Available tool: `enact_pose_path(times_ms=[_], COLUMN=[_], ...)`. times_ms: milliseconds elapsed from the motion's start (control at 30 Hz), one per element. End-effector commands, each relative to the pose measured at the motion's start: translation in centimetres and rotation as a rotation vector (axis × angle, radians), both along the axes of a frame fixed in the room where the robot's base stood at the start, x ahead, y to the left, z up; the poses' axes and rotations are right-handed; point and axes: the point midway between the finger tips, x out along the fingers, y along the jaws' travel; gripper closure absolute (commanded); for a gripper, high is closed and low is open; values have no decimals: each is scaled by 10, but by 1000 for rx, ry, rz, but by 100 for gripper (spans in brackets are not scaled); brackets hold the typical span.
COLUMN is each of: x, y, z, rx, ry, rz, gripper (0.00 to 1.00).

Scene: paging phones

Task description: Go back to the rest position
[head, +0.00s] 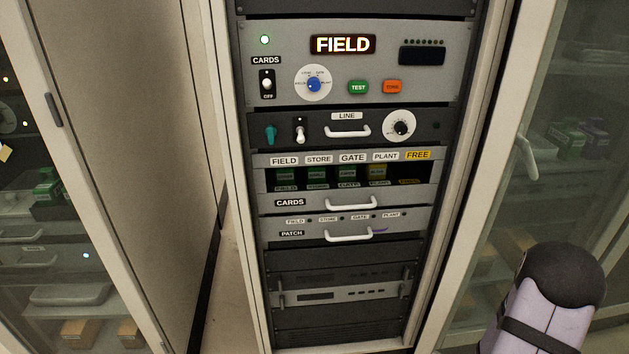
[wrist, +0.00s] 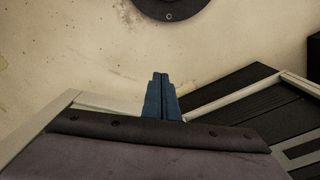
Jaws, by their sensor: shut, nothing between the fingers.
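My gripper (wrist: 161,97) shows in the wrist view as two blue fingers pressed together, shut and empty. Beyond its tips is a pale, stained surface with a dark round thing (wrist: 170,8) at the top. In the head view the fingers are out of sight; only part of my arm shows at the lower right, in front of the glass door. The equipment rack (head: 355,130) stands upright in the middle of the head view, apart from the arm. Its top panel has a lit FIELD sign (head: 343,45) and a lit green lamp (head: 264,40).
The rack holds a LINE panel (head: 347,116), a CARDS drawer (head: 340,201) with several cards, and a PATCH drawer (head: 350,235), with white handles jutting out. A glass-fronted cabinet (head: 60,250) stands at left. A glass door (head: 560,110) with a handle is at right.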

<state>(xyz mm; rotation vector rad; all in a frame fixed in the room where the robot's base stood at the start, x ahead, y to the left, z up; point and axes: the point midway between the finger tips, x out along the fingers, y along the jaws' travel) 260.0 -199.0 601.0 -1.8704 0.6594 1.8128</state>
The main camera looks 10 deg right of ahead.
Motion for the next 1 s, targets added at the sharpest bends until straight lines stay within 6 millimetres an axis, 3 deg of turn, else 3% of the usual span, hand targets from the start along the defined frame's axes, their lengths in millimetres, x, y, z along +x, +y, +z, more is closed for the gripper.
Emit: enact_pose_path(times_ms=[100, 200, 333, 600, 800, 1000], x=[-41, -65, -75, -27, 5, 21], y=[27, 57, 100, 142, 166, 194], z=[22, 51, 99, 152, 180, 197], rx=[80, 162, 234, 130, 53, 18], ry=[174, 294, 378, 220, 98, 25], rz=[65, 120, 171, 349, 509, 649], gripper=[100, 100, 100, 100, 100, 100])
